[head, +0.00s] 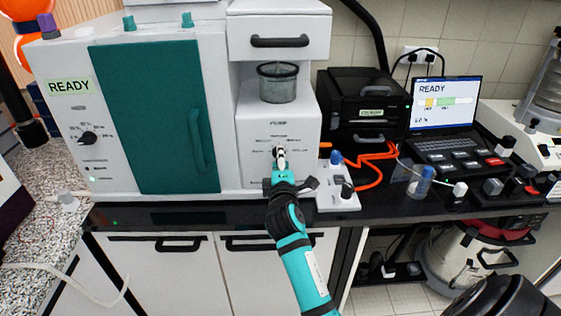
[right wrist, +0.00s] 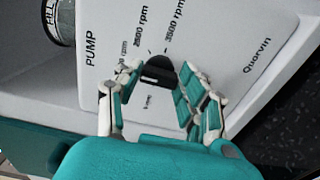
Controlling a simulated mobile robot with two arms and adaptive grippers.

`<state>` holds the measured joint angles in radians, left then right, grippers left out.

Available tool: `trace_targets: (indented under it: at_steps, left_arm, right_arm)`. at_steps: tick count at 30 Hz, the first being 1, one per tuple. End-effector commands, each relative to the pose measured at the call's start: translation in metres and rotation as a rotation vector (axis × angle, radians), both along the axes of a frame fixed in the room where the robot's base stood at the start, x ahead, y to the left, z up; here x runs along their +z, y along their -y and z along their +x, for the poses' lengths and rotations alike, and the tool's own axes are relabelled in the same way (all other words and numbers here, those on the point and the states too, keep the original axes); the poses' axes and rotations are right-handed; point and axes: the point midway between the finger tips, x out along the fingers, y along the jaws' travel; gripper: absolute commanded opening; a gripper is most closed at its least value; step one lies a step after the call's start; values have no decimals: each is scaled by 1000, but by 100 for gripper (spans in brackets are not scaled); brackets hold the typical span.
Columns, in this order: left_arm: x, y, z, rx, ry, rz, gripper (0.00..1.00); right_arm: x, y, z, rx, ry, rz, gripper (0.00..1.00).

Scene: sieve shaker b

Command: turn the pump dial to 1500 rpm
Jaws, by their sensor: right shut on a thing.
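The pump panel (head: 258,128) is the white front marked PUMP on the bench unit, below a glass beaker. Its black dial (right wrist: 158,70) shows in the right wrist view, between my right gripper's fingertips. My right gripper (right wrist: 161,71) is shut on the dial; in the head view the gripper (head: 280,160) is at the panel and covers most of the dial. Two rpm labels, seemingly 2500 and 3500, are readable around the dial; others are partly hidden or too small. I cannot tell which mark the dial points to. My left gripper is not in view.
A teal door (head: 150,115) with a handle is left of the pump, and another knob (head: 88,138) is further left. The beaker (head: 277,82) stands above the panel. A small white device (head: 337,195) with orange cables is close right of my gripper. A laptop (head: 446,103) reads READY.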

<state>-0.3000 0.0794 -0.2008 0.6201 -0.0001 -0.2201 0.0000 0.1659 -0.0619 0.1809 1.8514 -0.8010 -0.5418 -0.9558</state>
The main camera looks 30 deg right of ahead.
Motion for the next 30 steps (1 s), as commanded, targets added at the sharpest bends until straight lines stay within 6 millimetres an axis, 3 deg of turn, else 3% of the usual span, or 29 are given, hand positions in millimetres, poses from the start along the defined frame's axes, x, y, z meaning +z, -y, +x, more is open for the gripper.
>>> trace_targets:
  at_steps: [14, 15, 19, 30]
  left_arm:
    - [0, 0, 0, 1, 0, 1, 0]
    - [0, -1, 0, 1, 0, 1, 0]
    - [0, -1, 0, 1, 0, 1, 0]
    - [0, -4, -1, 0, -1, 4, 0]
  right_arm:
    - [-2, 0, 0, -1, 3, 12, 8]
    - [-2, 0, 0, -1, 3, 12, 44]
    - [-1, 0, 0, -1, 4, 12, 61]
    - [-1, -4, -5, 0, 5, 11, 63]
